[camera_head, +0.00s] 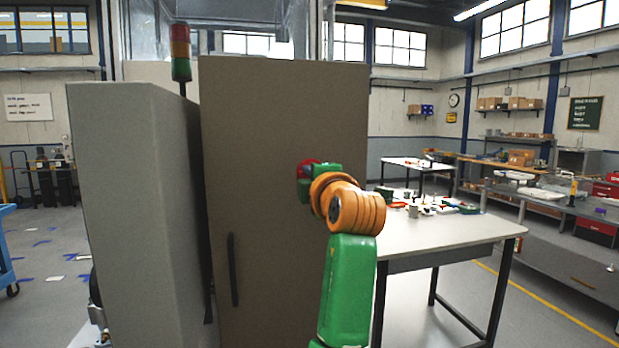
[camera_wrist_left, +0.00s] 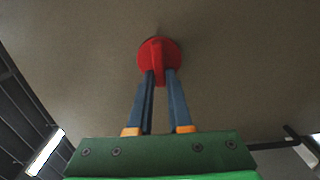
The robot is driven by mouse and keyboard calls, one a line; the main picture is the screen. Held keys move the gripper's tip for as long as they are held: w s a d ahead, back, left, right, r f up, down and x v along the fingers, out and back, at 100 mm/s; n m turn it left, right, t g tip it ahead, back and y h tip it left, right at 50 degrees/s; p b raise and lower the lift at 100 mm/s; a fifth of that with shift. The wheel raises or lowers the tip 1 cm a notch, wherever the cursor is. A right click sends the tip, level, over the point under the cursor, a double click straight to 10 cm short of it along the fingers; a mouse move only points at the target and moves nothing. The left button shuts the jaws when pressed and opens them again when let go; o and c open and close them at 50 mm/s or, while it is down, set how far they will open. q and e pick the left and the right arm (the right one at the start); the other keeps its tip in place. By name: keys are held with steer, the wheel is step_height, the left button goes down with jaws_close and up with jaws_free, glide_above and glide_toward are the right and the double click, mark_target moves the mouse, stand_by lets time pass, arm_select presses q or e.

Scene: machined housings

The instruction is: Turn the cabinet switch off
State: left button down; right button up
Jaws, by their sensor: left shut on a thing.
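The brown-grey cabinet (camera_head: 270,115) stands upright in front of me with its flat door facing me. The switch (camera_wrist_left: 159,50) is a round red knob with a raised ridge, which runs up and down in the left wrist view. Only part of the red switch (camera_head: 305,163) shows in the head view, behind my green hand. My left gripper (camera_wrist_left: 161,75) has its two blue fingers on either side of the ridge and is shut on it. In the head view my left gripper (camera_head: 303,178) is at the door, its fingers hidden. My right gripper is in neither view.
A black vertical handle (camera_head: 233,270) sits low on the cabinet door. A grey panel (camera_head: 135,200) stands left of it, with a signal lamp (camera_head: 181,55) behind. A white table (camera_head: 450,232) with small parts stands at right, close behind my arm.

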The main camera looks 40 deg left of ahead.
arm_select(q)
steer(key=c, duration=0.8)
jaws_free()
steer(key=shift+c, duration=0.2)
steer(key=shift+f, duration=0.1)
steer(key=b+v, duration=0.4)
steer(key=v, duration=0.3)
steer(key=shift+a, duration=0.15)
